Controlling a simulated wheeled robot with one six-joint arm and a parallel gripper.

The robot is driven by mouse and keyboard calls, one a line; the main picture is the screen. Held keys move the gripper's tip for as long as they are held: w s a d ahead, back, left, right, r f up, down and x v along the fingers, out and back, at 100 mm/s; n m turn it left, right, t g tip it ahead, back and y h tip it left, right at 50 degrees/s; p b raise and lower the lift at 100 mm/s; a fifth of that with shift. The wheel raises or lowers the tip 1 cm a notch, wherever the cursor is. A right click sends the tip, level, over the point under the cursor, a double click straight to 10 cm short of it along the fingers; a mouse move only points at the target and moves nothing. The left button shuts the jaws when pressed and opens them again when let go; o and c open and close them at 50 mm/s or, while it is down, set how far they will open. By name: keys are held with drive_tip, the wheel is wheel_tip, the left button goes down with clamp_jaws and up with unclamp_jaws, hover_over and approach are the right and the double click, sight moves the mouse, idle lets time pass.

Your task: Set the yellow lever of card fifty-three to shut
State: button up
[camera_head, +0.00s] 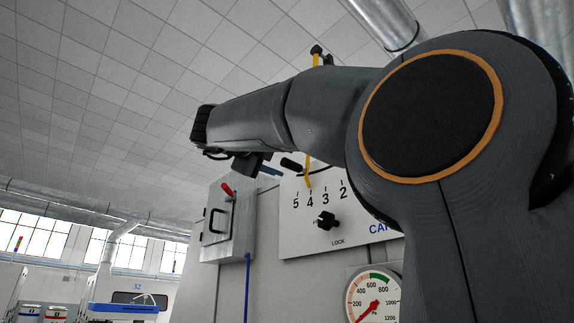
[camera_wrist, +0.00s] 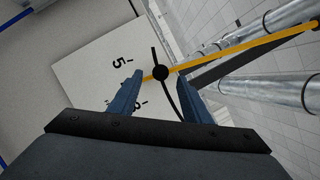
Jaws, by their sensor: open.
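The yellow lever (camera_head: 308,172) hangs down in front of a white plate (camera_head: 290,215) numbered 5, 4, 3, 2, its lower tip near the 4. In the wrist view the yellow lever (camera_wrist: 245,50) runs in from the right to a round black knob (camera_wrist: 160,72), with a short yellow tip beyond. My gripper (camera_head: 268,170) is open and sits just left of the black knob (camera_head: 292,163). In the wrist view the fingertips of my gripper (camera_wrist: 160,79) stand on either side of the knob; I cannot tell whether they touch it. My arm hides part of the lever and plate.
A black knob marked LOCK (camera_head: 326,221) and a pressure gauge (camera_head: 375,300) are below the lever. A grey box with a red lever (camera_head: 228,190) and a handle is at left. Metal pipes (camera_wrist: 275,95) run along the wrist view's right side.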

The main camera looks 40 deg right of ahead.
sight(291, 170)
drive_tip(key=p+x, duration=0.2)
drive_tip(key=x, duration=0.3)
drive_tip(key=shift+r, duration=0.1)
drive_tip(key=shift+w+d+p, duration=0.3)
drive_tip(key=shift+d+p, duration=0.15)
drive_tip(key=shift+d, duration=0.05)
clamp_jaws()
drive_tip(key=shift+s, duration=0.1)
